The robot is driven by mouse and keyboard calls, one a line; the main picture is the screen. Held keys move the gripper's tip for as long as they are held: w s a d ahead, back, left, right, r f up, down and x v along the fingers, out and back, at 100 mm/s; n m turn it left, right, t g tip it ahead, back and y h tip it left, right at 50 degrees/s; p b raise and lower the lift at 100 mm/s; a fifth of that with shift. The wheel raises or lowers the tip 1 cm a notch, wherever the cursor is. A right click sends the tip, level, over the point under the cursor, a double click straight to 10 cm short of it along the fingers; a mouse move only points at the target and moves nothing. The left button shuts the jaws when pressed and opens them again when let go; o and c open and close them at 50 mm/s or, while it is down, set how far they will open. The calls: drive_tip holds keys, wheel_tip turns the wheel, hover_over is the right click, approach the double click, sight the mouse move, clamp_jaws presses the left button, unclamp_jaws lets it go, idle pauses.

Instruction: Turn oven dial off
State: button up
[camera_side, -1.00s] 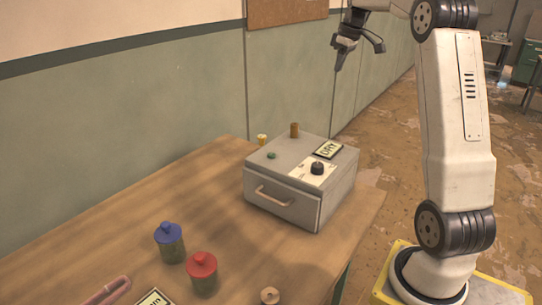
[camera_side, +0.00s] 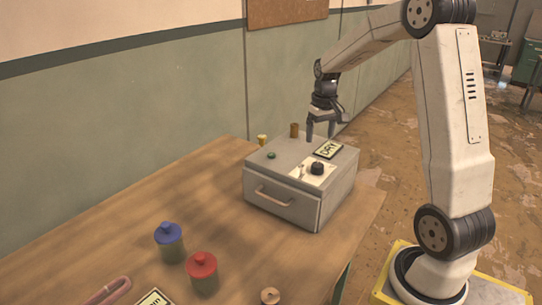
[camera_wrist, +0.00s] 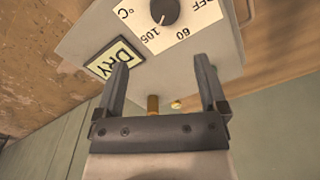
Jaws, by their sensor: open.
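The oven (camera_side: 283,200) is a grey box with a front handle, standing on the wooden table. Its black dial (camera_side: 317,169) sits on a white plate on the top face. In the wrist view the dial (camera_wrist: 165,10) is at the top edge, with 105, 60 and OFF printed around it; its exact setting is hard to read. My gripper (camera_side: 320,138) is open and empty, pointing down above the back of the oven top, behind the dial. In the wrist view my gripper's two fingers (camera_wrist: 162,70) are spread apart, with the dial beyond their tips.
A DRY sign (camera_side: 328,150) lies beside the dial. A brown cylinder (camera_side: 294,130) stands at the oven's rear and a green button (camera_side: 271,155) is on its top. Blue-lidded (camera_side: 169,242) and red-lidded (camera_side: 202,273) jars stand on the front table. The wall is behind.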

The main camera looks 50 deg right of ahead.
sight(318, 165)
drive_tip(key=shift+s+a+f+m, duration=0.3)
drive_tip(key=shift+s+a+f, duration=0.1)
drive_tip(key=shift+a+f, duration=0.35)
drive_tip(key=shift+f, duration=3.9)
clamp_jaws()
